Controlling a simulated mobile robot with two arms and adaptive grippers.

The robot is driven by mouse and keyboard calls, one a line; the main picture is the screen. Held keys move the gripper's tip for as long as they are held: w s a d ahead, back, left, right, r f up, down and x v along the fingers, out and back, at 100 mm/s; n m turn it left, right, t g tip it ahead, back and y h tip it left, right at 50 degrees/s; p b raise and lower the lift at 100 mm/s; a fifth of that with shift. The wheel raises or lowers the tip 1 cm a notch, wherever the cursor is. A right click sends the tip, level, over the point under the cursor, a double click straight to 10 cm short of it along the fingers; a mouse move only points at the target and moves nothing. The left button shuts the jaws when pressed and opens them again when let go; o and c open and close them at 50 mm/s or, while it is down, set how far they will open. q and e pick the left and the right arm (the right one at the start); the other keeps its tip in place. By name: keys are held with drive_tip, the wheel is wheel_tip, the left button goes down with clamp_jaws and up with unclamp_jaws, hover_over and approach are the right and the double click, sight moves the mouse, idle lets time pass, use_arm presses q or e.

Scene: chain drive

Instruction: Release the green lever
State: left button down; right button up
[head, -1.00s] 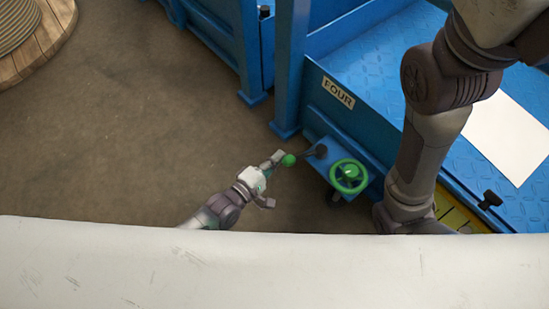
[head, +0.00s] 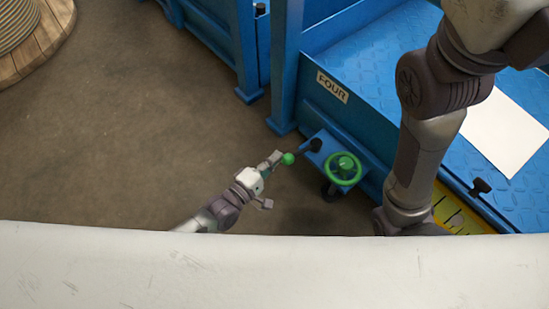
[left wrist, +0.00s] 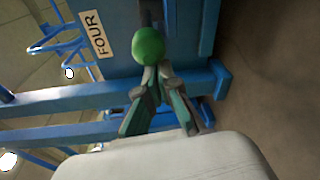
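The green lever is a dark rod with a green ball knob (head: 288,158), fixed to a blue bracket below the FOUR sign. The knob also shows large in the left wrist view (left wrist: 148,45), just beyond my fingers. The knob is not clasped between the fingers. My right arm comes down at the right, and its gripper is out of sight.
A green handwheel (head: 343,168) stands right of the lever on the same bracket. The FOUR sign (head: 332,87) is on the blue frame behind. A wooden spool (head: 40,45) is at the upper left. Bare floor (head: 130,140) lies left of my gripper.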

use_arm(q)
drive_tip(key=shift+s+d, duration=0.4)
drive_tip(key=shift+d, duration=0.05)
drive_tip(key=a+v, duration=0.1)
drive_tip(key=v, duration=0.6)
drive_tip(key=shift+w+a, duration=0.15)
drive_tip(key=shift+w, duration=0.05)
